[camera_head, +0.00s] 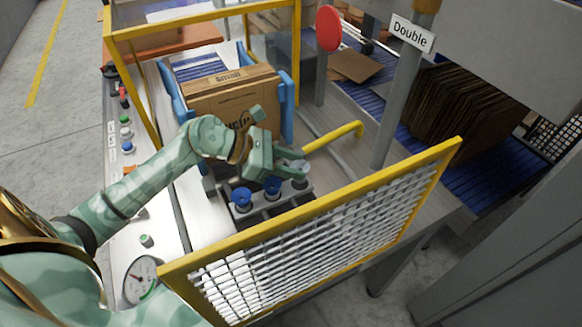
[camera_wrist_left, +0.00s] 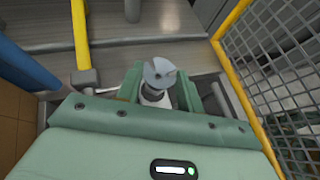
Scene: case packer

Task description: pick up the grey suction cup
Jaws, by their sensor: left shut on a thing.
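The grey suction cup (camera_wrist_left: 159,73) shows in the left wrist view between the two green fingers of my left gripper (camera_wrist_left: 160,88). The gripper is shut on it. In the head view my left gripper (camera_head: 287,168) is above the right end of a dark rack, and the grey cup (camera_head: 301,166) shows only in part at its fingertips. Two blue suction cups (camera_head: 242,197) stand in the rack (camera_head: 275,205), to the left of the gripper. I cannot tell whether the grey cup is clear of the rack. My right gripper is not in view.
A yellow-framed mesh guard (camera_head: 320,240) stands in front of the rack. A yellow bent bar (camera_head: 333,135) is just behind the gripper. A cardboard stack (camera_head: 232,95) sits between blue holders farther back. A grey post with a "Double" sign (camera_head: 411,34) rises at right.

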